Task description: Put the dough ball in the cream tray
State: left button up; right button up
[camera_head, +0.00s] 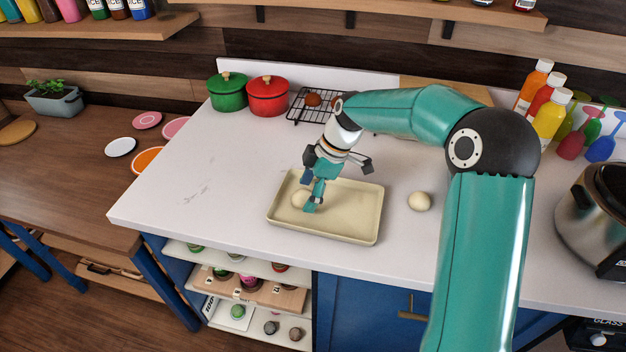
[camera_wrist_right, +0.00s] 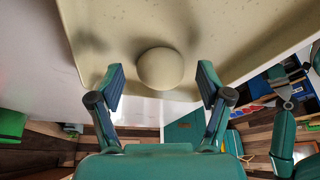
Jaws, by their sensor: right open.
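The cream tray (camera_head: 345,225) lies on the white counter near its front edge. A pale round dough ball (camera_head: 300,198) is inside it, towards its left end, partly covered by my fingers. My right gripper (camera_head: 312,193) reaches down into that end of the tray. In the right wrist view, the ball (camera_wrist_right: 160,68) shows between the two spread fingertips (camera_wrist_right: 161,75), with a gap on each side, against the tray floor (camera_wrist_right: 205,25). A second pale ball (camera_head: 419,201) sits on the counter, right of the tray. My left gripper does not show in the head view.
A green pot (camera_head: 228,93), a red pot (camera_head: 267,96) and a black wire rack (camera_head: 318,106) stand behind the tray. Sauce bottles (camera_head: 550,115) and a metal cooker (camera_head: 597,215) stand at the right. The counter left of the tray is clear.

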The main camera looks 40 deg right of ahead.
jog(key=v, duration=1.2)
jog(key=shift+f, duration=0.1)
